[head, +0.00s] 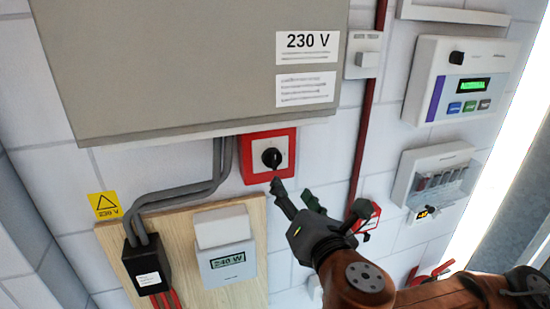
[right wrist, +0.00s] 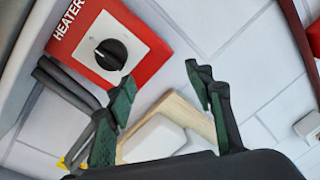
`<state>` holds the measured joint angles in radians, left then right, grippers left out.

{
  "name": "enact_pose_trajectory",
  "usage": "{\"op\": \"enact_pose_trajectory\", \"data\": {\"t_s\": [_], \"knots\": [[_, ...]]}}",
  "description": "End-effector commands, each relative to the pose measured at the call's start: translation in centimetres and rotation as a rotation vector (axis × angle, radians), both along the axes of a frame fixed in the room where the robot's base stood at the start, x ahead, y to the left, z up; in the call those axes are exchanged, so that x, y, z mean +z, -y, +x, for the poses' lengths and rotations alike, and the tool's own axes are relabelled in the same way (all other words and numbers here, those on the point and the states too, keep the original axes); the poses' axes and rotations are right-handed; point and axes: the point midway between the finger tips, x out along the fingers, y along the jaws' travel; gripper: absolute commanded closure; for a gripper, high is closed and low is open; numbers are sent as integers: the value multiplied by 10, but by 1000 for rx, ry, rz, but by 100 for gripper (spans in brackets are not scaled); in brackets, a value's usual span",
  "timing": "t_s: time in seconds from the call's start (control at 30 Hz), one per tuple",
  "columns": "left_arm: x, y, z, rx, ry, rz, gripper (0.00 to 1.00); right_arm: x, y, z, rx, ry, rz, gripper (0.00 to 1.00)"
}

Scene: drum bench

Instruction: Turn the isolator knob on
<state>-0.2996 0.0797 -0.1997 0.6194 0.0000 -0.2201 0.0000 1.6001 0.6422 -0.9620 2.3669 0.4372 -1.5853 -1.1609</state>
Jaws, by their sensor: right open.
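The isolator knob (head: 271,158) is a black rotary knob on a white plate with a red surround (head: 285,136), fixed to the wall under a large grey box. In the right wrist view the knob (right wrist: 111,54) shows at the upper left, with the word HEATER on the red plate (right wrist: 84,25). My right gripper (head: 294,195) is below and slightly right of the knob in the head view, apart from it. In the right wrist view its two fingers (right wrist: 163,95) are spread with nothing between them. My left gripper is in neither view.
The grey box marked 230 V (head: 180,60) overhangs the knob. Grey cables (head: 185,190) run down at its left to a wooden board (head: 170,240) with a 240 W meter (head: 227,260). A red pipe (head: 366,130) and control panels (head: 460,80) are at the right.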

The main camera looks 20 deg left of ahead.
Motion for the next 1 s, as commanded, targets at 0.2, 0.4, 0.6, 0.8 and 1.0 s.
{"op": "enact_pose_trajectory", "data": {"t_s": [0.2,0.4,0.6,0.8,1.0], "knots": [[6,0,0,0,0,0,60,48,-6,-44,6,211,-197,52],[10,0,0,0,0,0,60,59,-8,-52,1,267,-258,52],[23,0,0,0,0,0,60,61,-21,-28,0,265,-257,52],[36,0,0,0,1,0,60,61,-36,-1,0,266,-256,52],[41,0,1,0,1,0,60,60,-43,11,2,267,-255,52]]}}
